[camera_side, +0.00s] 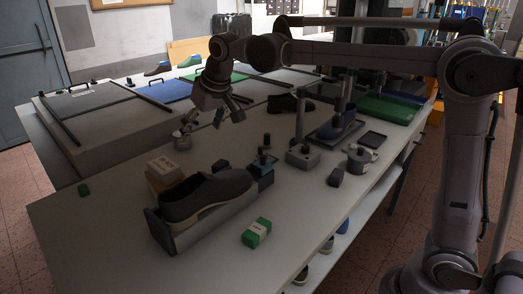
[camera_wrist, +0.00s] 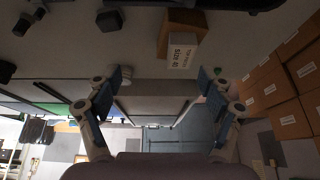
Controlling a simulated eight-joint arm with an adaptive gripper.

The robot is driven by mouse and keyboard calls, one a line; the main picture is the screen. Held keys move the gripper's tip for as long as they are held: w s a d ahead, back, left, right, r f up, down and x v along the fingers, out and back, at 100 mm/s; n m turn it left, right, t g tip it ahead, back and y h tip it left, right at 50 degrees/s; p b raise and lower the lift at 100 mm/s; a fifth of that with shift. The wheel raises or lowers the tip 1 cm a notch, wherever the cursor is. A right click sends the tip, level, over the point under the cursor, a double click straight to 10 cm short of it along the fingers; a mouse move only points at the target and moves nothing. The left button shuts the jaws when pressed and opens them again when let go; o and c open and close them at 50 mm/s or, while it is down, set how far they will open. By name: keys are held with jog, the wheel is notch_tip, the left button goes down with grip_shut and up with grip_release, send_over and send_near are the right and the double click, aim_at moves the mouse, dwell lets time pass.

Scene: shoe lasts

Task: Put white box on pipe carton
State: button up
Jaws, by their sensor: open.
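A small brown carton (camera_wrist: 183,21) and a white box with printed lettering (camera_wrist: 182,52) show close together in the wrist view. The white box overlaps the carton's lower edge there; I cannot tell whether it rests on it or beside it. In the side view a pale-topped carton (camera_side: 165,168) stands on the table behind the dark shoe, which partly hides it. I cannot tell which carton is the pipe carton. My gripper (camera_side: 227,115) is open and empty above the table, up and right of that carton. Its spread fingers also show in the wrist view (camera_wrist: 164,80).
A dark shoe (camera_side: 205,194) in a grey holder stands close in front of the cartons. A green box (camera_side: 257,232), a small dark stand (camera_side: 262,168) and a lidded pot (camera_side: 360,158) stand nearby. Stacked brown cartons (camera_wrist: 270,92) fill the wrist view's right.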

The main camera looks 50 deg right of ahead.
jog(key=s+d+f, duration=0.2)
jog(key=s+f, duration=0.1)
jog(key=s, duration=0.5)
jog(key=s+d+f+t, duration=0.1)
jog(key=s+d+f, duration=0.2)
jog(key=s, duration=0.6)
jog(key=s+d+f+t, duration=0.1)
jog(key=s+f, duration=0.3)
jog(key=s, duration=0.5)
jog(key=shift+d+f, duration=0.4)
jog(key=shift+d, duration=0.3)
